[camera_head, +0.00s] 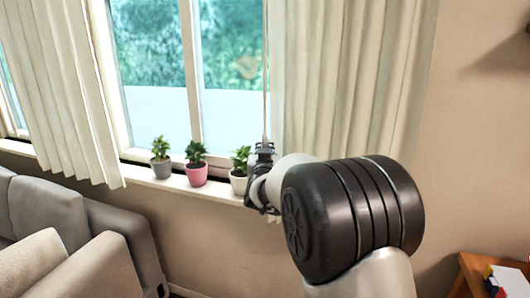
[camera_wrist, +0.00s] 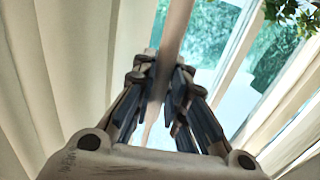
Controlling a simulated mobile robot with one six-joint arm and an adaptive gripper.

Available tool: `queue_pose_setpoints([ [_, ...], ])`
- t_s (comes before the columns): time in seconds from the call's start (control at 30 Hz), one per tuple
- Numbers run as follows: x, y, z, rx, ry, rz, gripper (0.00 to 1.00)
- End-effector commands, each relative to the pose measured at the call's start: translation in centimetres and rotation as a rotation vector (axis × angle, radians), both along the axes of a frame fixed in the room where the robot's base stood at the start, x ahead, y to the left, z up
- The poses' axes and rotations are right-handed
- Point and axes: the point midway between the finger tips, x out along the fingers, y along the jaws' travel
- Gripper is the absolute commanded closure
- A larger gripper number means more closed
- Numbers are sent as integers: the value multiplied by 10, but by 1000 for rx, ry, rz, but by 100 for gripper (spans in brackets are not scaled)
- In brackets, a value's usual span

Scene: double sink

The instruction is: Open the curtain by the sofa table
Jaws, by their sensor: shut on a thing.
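The right cream curtain (camera_head: 350,85) hangs in folds at the right side of the window, and it fills the left of the wrist view (camera_wrist: 60,60). A thin pale rod (camera_head: 265,75) hangs upright along its left edge. My gripper (camera_head: 264,149) is at the rod's lower end, just above the window sill. In the wrist view, the rod (camera_wrist: 176,32) runs between the fingers, and my gripper (camera_wrist: 160,85) is shut on it. The left cream curtain (camera_head: 60,90) hangs apart, with bare glass between the two. My arm hides the right curtain's lower part.
A grey sofa (camera_head: 115,225) stands at lower left. A wooden table (camera_head: 478,270) with books is at lower right. The wall (camera_head: 470,150) right of the curtain is mostly clear.

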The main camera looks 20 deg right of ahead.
Motion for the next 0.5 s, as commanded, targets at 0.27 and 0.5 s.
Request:
queue_pose_setpoints([
  [0.27,0,0,1,1,-1,0,100],
  [0.5,0,0,1,-1,-2,0,80],
])
